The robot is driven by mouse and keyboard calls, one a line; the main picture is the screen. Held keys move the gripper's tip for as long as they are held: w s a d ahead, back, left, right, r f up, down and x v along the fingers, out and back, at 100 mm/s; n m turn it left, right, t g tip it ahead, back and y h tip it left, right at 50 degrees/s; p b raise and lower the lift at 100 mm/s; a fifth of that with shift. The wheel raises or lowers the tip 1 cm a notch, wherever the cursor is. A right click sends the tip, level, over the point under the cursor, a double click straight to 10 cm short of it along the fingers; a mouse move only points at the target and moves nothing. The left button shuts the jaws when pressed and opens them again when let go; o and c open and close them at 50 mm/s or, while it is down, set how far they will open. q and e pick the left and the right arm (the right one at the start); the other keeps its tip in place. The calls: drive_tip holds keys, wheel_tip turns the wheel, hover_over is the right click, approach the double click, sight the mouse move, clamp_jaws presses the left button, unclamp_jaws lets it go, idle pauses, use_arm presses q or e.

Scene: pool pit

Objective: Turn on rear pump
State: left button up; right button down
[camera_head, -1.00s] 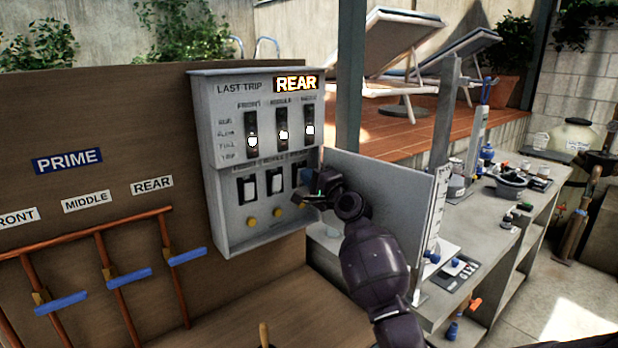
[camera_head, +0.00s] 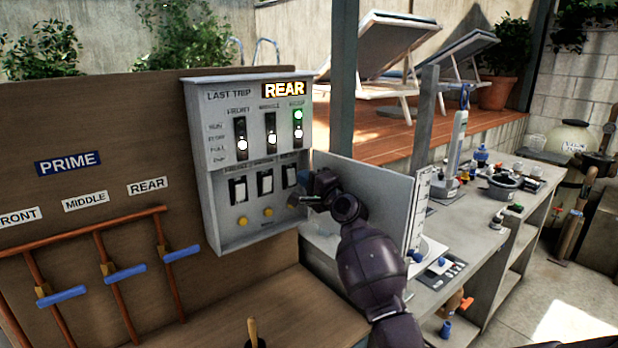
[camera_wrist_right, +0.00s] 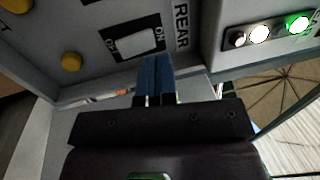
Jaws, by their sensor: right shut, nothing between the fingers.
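The rear rocker switch (camera_head: 289,176) is white in a black frame; in the right wrist view the rocker (camera_wrist_right: 135,44) sits between OFF and ON marks, beside the word REAR. My right gripper (camera_head: 298,202) is shut and empty, just below the switch. Its blue fingertips (camera_wrist_right: 155,60) point at the panel near the ON end; I cannot tell whether they touch. My left gripper is not in view.
Yellow buttons (camera_head: 268,212) sit under the switches. Blue-handled valves (camera_head: 125,272) on copper pipes stand left on the board. A grey panel (camera_head: 385,195) stands right of the box, behind my right arm. A cluttered bench (camera_head: 478,240) lies farther right.

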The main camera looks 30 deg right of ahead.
drive_tip(key=s+r, duration=0.1)
drive_tip(key=s, duration=0.9)
drive_tip(key=shift+d+r+p, duration=0.35)
drive_tip(key=shift+d, duration=0.05)
drive_tip(key=s+a+f+n+g+h, duration=0.1)
drive_tip(key=s+a+f+n, duration=0.2)
drive_tip(key=f+n, duration=0.3)
drive_tip(key=s+a+f+n+g+h, duration=0.1)
drive_tip(key=s+a+f+n, duration=0.2)
drive_tip(key=f+n, duration=0.3)
drive_tip(key=s+a+f+n+g, duration=0.1)
drive_tip(key=s+a+f+n, duration=0.25)
drive_tip(key=f, duration=0.45)
drive_tip(key=s+a+f+n+g, duration=0.1)
drive_tip(key=s+a+f+g, duration=0.1)
drive_tip(key=s+f, duration=0.7)
drive_tip(key=s+a+f+n+g, duration=0.1)
drive_tip(key=s+a+f+g, duration=0.2)
drive_tip(key=s+f, duration=0.6)
drive_tip(key=s+a, duration=0.1)
drive_tip(key=s, duration=0.1)
drive_tip(key=shift+s, duration=0.35)
